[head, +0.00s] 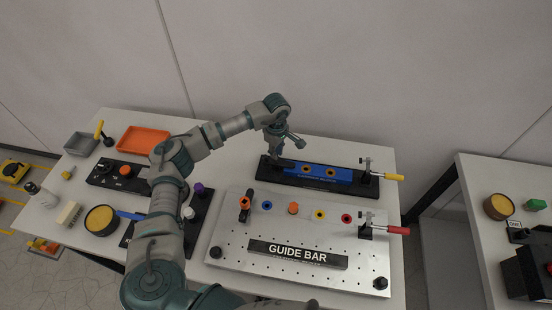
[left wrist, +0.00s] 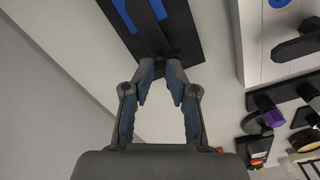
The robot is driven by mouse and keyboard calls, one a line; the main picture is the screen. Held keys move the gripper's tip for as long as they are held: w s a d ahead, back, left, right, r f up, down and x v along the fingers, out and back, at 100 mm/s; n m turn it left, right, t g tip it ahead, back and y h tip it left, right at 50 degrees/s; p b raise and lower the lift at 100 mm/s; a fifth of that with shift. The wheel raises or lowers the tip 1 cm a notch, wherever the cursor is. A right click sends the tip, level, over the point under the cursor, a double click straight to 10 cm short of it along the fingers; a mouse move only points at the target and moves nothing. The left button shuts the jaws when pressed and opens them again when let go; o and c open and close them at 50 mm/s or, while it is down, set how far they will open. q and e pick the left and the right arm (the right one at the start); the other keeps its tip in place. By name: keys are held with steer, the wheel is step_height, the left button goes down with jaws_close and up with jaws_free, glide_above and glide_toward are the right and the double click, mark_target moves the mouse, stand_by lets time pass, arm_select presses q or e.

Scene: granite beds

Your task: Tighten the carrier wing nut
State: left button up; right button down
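My left gripper (head: 284,146) reaches over the left end of a long black base (head: 262,172) that carries a blue carrier strip (head: 322,173) with orange-ringed holes. In the left wrist view the two fingers (left wrist: 161,72) are apart, with a gap between their tips. A dark narrow bar (left wrist: 147,25) lies just beyond the tips, over the blue and black fixture. I cannot tell whether the tips touch it. No wing nut is clearly distinguishable; the spot under the gripper is partly hidden in the head view. My right gripper is not in view.
A perforated metal plate with a GUIDE BAR label (head: 297,254) lies in front. A yellow-handled clamp (head: 390,177) and a red-handled clamp (head: 395,230) stand at the right. An orange tray (head: 143,140) and grey bin (head: 80,144) sit at the back left. Another table is right.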

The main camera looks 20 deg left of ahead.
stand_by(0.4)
